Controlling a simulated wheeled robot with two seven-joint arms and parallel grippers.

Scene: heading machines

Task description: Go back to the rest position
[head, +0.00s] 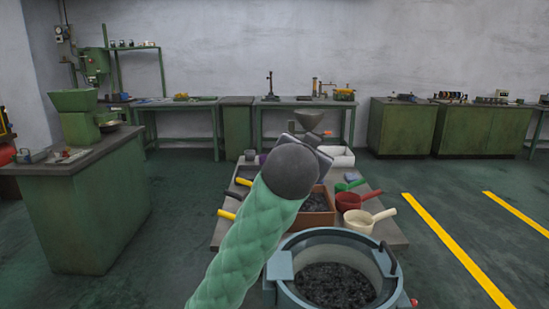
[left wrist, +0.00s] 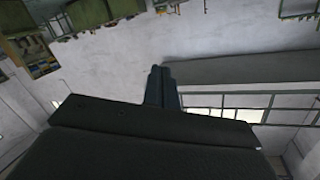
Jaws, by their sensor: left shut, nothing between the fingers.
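My left arm, in a green quilted sleeve, rises from the bottom of the head view, and its dark rounded wrist is raised in front of the low table. My left gripper (left wrist: 160,73) shows in the left wrist view with its two dark fingers together and nothing between them. It points toward the pale wall and touches nothing there. In the head view the fingers are hidden behind the wrist. My right gripper is in neither view.
A blue-grey tub (head: 284,291) of dark pieces stands close in front. Behind it, a low grey table (head: 391,235) bears a brown box (head: 318,219), a red scoop (head: 346,201) and a cream scoop (head: 358,221). A green cabinet (head: 85,215) stands left. Floor with yellow lines is clear at right.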

